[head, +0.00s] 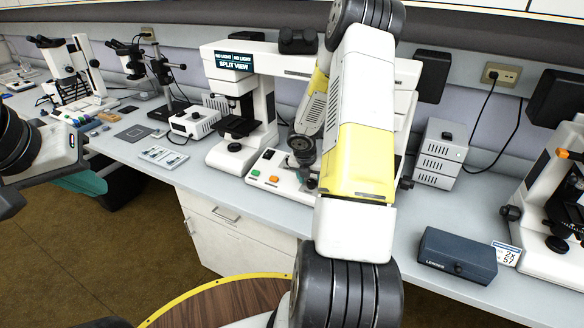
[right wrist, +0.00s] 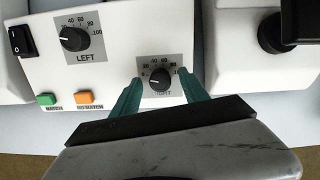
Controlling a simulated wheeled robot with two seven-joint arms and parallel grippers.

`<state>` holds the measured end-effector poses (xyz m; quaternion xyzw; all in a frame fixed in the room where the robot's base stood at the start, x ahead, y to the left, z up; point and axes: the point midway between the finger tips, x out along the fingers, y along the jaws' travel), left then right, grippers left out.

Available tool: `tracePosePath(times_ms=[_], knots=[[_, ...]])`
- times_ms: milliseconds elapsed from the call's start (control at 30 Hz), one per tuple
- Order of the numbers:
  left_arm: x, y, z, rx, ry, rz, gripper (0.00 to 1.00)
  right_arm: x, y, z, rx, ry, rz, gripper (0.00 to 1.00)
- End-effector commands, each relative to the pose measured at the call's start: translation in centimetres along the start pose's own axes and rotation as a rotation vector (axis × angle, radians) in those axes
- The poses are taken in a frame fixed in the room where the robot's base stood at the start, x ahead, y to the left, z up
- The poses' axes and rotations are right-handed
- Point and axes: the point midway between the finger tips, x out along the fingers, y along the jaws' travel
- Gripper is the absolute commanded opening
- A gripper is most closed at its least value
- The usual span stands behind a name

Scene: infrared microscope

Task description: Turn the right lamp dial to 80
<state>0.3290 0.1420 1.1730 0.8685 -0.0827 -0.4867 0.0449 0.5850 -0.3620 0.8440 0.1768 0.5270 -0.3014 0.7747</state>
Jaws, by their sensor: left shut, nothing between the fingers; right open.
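The right lamp dial (right wrist: 160,79) is a black knob on a grey scale plate marked RIGHT. Its white pointer mark appears to face left, toward the low end; the exact reading is too small to tell. My right gripper (right wrist: 160,88) is open, with one teal finger on each side of this knob; I cannot tell whether they touch it. The left lamp dial (right wrist: 73,38) is on the same white panel. In the head view my right arm hides most of the dial area. My left gripper (head: 86,182) is shut and empty, low at the left by the bench's front edge.
The control box has a green button (right wrist: 47,99), an orange button (right wrist: 89,97) and a black rocker switch (right wrist: 21,40). The microscope screen (head: 233,60) reads no light twice and split view. A dark blue case (head: 457,256) lies at the right.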

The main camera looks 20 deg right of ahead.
Motion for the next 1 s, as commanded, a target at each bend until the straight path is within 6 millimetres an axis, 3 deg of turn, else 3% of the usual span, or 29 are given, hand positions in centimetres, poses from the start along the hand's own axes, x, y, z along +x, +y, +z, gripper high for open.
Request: tracePosePath(times_ms=[267,567,1000], knots=[[0.0,0.0,0.0,0.0,0.0,0.0,0.0,0.26,0.0,0.01,0.0,-0.001,0.0,0.52],[0.0,0.0,0.0,0.0,0.0,0.0,0.0,0.23,0.02,0.0,0.001,0.0,0.0,0.0],[-0.01,0.0,0.0,0.0,0.0,0.0,0.0,0.2,0.1,-0.02,0.082,0.0,-0.009,0.0]])
